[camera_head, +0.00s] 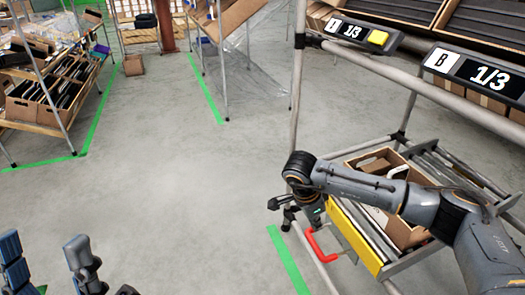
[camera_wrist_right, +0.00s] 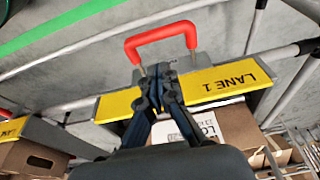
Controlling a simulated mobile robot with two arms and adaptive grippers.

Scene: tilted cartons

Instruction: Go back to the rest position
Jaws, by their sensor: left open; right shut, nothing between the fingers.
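My right arm reaches in from the right in the head view. Its gripper (camera_head: 281,213) is at the front of a sloped carton lane, close to a red handle (camera_head: 320,246). In the right wrist view the gripper (camera_wrist_right: 159,70) is shut and empty; its tips overlap the base of the red handle (camera_wrist_right: 160,40). I cannot tell whether they touch it. Behind the fingers is a yellow plate marked LANE 1 (camera_wrist_right: 225,82). My left gripper (camera_head: 47,250) is open and empty at the lower left of the head view, over the floor.
An open carton (camera_head: 398,232) lies in the lane behind the yellow front (camera_head: 357,235). A rack post (camera_head: 298,80) and display rail (camera_head: 420,75) stand near my right arm. Shelving with cartons (camera_head: 35,105) is at the far left. The middle floor (camera_head: 180,190) is clear.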

